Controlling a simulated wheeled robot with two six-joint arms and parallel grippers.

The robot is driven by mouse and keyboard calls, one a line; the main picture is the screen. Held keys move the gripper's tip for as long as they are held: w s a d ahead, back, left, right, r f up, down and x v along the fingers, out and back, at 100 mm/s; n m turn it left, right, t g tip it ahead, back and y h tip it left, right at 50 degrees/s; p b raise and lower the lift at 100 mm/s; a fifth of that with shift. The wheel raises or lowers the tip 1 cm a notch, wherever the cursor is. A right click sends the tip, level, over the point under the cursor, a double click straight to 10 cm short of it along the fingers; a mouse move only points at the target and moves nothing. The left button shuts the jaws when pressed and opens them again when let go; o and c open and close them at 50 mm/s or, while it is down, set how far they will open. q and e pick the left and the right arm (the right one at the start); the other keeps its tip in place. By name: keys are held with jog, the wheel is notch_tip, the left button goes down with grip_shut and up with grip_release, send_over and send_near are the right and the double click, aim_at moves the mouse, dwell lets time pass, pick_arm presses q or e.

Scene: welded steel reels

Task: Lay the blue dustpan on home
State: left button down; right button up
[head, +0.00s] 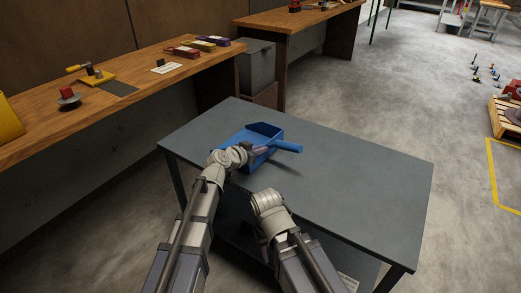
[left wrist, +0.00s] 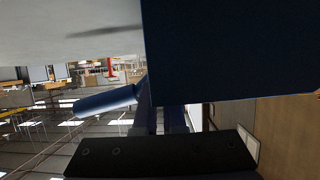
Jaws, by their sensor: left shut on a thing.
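The blue dustpan (head: 264,131) is over the grey table, its open tray toward the back and its handle (head: 287,146) pointing right. My left gripper (head: 254,152) is shut on it at the near side; the fingertips are partly hidden. I cannot tell whether the dustpan touches the tabletop. In the left wrist view the dark blue pan (left wrist: 235,50) fills the upper right, with its handle (left wrist: 108,101) at left and a dark gripper part below. My right arm ends low over the table's near edge; its gripper fingers do not show. No place marked home is readable.
The grey table (head: 370,180) is clear to the right. A wooden bench (head: 135,75) at left holds a dark grey patch (head: 118,88), a white card (head: 165,68), a yellow-based clamp (head: 98,78) and several small boxes. A grey bin (head: 257,65) stands behind.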

pick_arm(q)
jog(key=shift+f+b, duration=0.3)
dwell(0.6)
jog(key=c, duration=0.9)
grip_release()
notch_tip(320, 180, up, 6)
jog(key=p, duration=0.6)
jog(key=shift+r, duration=0.1)
